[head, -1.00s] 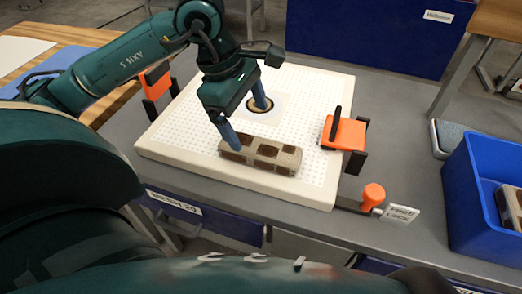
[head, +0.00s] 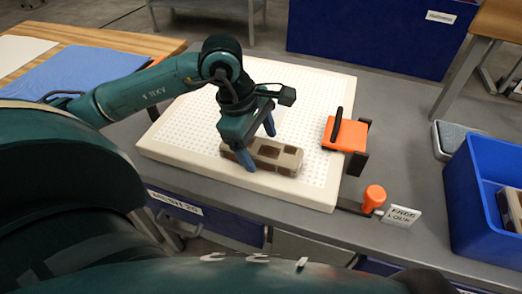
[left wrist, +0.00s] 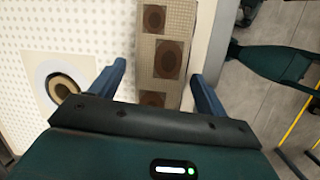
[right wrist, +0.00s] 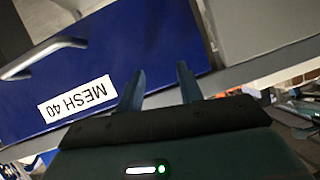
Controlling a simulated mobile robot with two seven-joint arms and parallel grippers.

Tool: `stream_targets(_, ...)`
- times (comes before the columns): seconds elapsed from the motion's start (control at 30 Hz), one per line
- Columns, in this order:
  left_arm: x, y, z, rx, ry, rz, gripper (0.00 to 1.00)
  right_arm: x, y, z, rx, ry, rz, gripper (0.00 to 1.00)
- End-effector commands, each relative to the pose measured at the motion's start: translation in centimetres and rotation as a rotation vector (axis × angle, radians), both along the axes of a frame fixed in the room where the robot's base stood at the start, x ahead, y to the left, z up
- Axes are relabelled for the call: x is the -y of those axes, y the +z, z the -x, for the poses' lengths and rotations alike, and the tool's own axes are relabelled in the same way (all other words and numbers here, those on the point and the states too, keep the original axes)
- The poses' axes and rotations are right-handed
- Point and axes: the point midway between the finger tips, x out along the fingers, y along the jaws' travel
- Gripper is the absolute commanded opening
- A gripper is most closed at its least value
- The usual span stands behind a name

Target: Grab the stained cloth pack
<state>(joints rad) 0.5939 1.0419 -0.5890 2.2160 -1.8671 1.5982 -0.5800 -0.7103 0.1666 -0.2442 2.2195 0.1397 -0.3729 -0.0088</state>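The stained cloth pack (head: 288,159) is a grey-beige block with dark brown square patches, lying on the white perforated plate (head: 322,90) near its front edge. My left gripper (head: 259,149) is open and low over the pack's left part, one finger on its far side and one on its near side. In the left wrist view the pack (left wrist: 166,25) lies between the two open fingers (left wrist: 158,70), with gaps beside it. My right gripper (right wrist: 160,68) is open and empty before a blue drawer (right wrist: 130,45) labelled MESH 40; it is not visible in the head view.
An orange clamp (head: 345,135) with a black handle stands at the plate's right edge. A blue bin (head: 480,225) holding a block is at right. A ringed hole (left wrist: 62,86) is in the plate.

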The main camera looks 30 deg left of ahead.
Motion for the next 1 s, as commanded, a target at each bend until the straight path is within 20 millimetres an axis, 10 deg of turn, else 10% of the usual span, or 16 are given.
stream_targets(0.47, 0.0, 0.0, 0.0, 0.0, 0.0, 0.0, 0.36, 0.0, 0.0, 0.0, 0.001, 0.0, 0.0, 0.36)
stream_targets(0.77, 0.0, 0.7, -0.1, 0.004, 0.0, 0.0, 0.36, 0.0, 0.1, 0.0, 0.001, 0.001, -0.001, 0.36)
stream_targets(1.0, 0.0, 5.1, -0.2, 0.008, 0.0, 0.001, 0.36, -0.1, 0.2, 0.0, -0.008, 0.002, 0.0, 0.36)
